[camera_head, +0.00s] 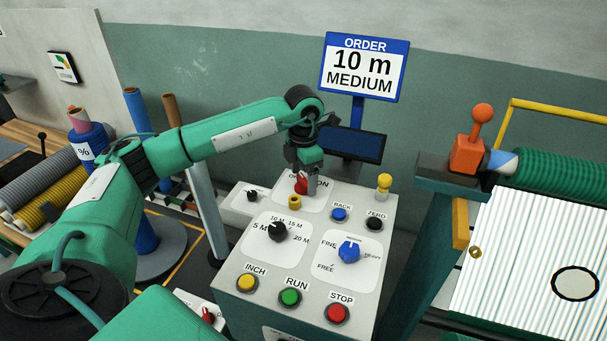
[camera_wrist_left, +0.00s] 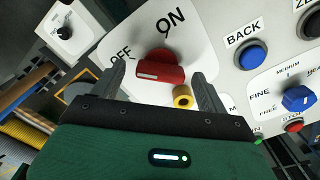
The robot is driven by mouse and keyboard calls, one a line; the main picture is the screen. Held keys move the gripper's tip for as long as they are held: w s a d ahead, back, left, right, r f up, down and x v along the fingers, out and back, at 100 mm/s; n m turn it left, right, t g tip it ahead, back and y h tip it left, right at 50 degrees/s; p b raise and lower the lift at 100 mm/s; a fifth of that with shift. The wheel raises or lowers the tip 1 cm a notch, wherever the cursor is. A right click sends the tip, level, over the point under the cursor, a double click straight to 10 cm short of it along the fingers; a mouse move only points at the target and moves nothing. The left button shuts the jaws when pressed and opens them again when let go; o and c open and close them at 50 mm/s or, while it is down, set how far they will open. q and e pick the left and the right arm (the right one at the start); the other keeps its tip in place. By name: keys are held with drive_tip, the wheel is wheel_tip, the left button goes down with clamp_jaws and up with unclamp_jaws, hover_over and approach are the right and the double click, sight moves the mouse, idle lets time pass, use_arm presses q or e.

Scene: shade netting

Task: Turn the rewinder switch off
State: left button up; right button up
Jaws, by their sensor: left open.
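The rewinder switch is a red knob (camera_head: 301,183) at the top left of the sloped control panel (camera_head: 232,296). In the left wrist view the red knob (camera_wrist_left: 160,68) sits on a white plate with OFF at its left and ON above it. A white mark shows on the knob; exactly which label it points to is hard to tell. My left gripper (camera_head: 304,180) is over the knob. In the left wrist view its fingers (camera_wrist_left: 158,72) are open, one on each side of the knob, with gaps visible. My right gripper is not in view.
A small yellow cylinder (camera_wrist_left: 183,97) stands close beside the knob, near the right finger. The panel also carries a blue BACK button (camera_head: 339,214), a black length dial (camera_head: 278,232), a blue tension dial (camera_head: 349,251) and a red STOP button (camera_head: 338,314). A dark screen (camera_head: 352,145) stands behind.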

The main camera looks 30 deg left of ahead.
sight(304, 179)
use_arm(q)
wheel_tip(304, 179, up, 14)
drive_tip(key=b, duration=0.2)
drive_tip(key=shift+f, duration=0.1)
idle(0.5)
